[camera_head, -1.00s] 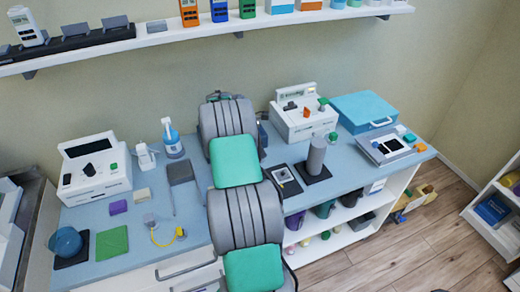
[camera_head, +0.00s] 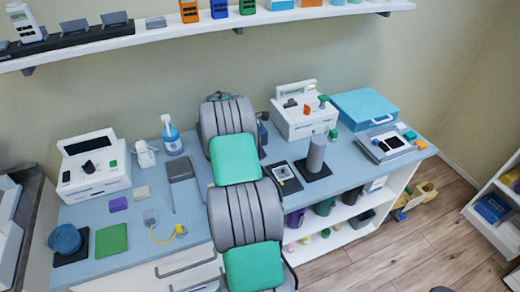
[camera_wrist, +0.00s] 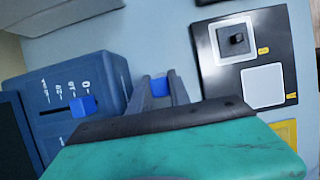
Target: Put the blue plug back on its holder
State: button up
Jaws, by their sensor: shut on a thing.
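In the wrist view, my gripper (camera_wrist: 160,88) has its two grey fingers closed on a small blue piece, the blue plug (camera_wrist: 159,86). The plug is mostly hidden between the fingers and the dark edge of the teal pad on my arm. A black panel (camera_wrist: 285,55) lies to the right of the fingers. It carries a white-framed square with a dark knob and a plain white square. I cannot tell which part is the plug's holder. In the head view the panel (camera_head: 290,188) lies right of my arm, which hides the gripper and plug.
A blue box with a slider (camera_wrist: 75,105) stands close left of the fingers. In the head view a grey cylinder (camera_head: 316,155) stands right of the panel, with a white console (camera_head: 305,120) behind. A spray bottle (camera_head: 172,140) stands left of my arm.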

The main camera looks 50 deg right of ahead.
dwell(0.3)
jog(key=o, duration=1.1)
jog(key=shift+c, duration=0.2)
jog(key=shift+o, duration=0.5)
jog(key=o, duration=0.4)
jog(key=shift+r, duration=0.1)
notch_tip(320, 180, up, 5)
jog(key=p, duration=0.4)
jog(key=shift+w, duration=0.1)
jog(key=shift+r+p, duration=0.55)
jog(key=shift+r, duration=0.4)
